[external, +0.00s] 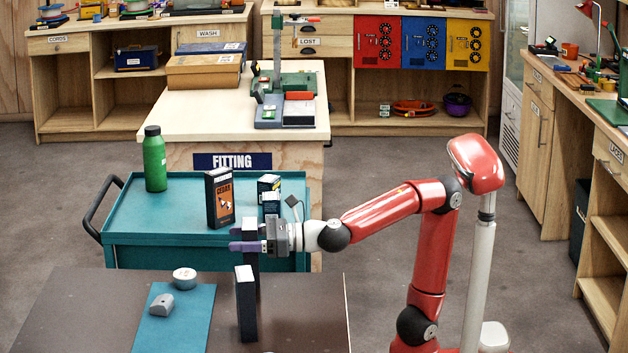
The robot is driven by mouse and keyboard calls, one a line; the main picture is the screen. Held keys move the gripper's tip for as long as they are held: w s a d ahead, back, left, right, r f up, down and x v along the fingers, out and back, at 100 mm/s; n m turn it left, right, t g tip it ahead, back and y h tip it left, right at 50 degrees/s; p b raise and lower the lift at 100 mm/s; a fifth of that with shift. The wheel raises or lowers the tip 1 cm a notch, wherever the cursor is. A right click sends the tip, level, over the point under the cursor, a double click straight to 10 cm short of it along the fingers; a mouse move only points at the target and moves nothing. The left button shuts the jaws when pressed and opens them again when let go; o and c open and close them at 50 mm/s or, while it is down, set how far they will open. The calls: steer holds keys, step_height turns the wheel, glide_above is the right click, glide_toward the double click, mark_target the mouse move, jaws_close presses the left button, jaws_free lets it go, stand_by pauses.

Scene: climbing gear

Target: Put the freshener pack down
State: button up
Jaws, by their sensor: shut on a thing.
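My gripper (244,240) has purple fingers and is shut on a dark, upright box with a pale top, apparently the freshener pack (251,267). The fingers cover its middle, and its label cannot be read. It is held by the near edge of the teal cart (150,252), above the gap or the far edge of the dark table; its exact height is unclear. A similar dark box with a white top (246,310) stands upright on the dark table (300,310), just below and nearer.
A green bottle (155,160), an orange-and-black box (220,200) and small dark boxes (268,184) stand on the cart. On the table, a blue mat (190,335) holds a grey block (160,305) and a round white item (184,278). The table's right part looks clear.

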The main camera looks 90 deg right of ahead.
step_height(320, 180, up, 17)
steer(key=p, duration=0.6)
steer(key=w+d+r+m+h, duration=0.1)
steer(key=w+d+m+h, duration=0.15)
steer(key=d, duration=0.45)
steer(key=w+d+r+m+g+h, duration=0.1)
steer(key=w+d+h, duration=0.2)
steer(key=d, duration=0.4)
steer(key=w+d+r+m+h, duration=0.2)
steer(key=d+h, duration=0.1)
steer(key=d, duration=0.4)
steer(key=s+d+r+m+g+h, duration=0.15)
steer(key=d+m+g+h, duration=0.35)
steer(key=d, duration=1.6)
step_height(320, 180, down, 20)
steer(key=b, duration=1.1)
steer(key=shift+n+t+b, duration=0.35)
steer(key=shift+t+b, duration=0.05)
steer(key=shift+h, duration=0.25)
steer(key=shift+f, duration=0.15)
steer(key=o, duration=1.1)
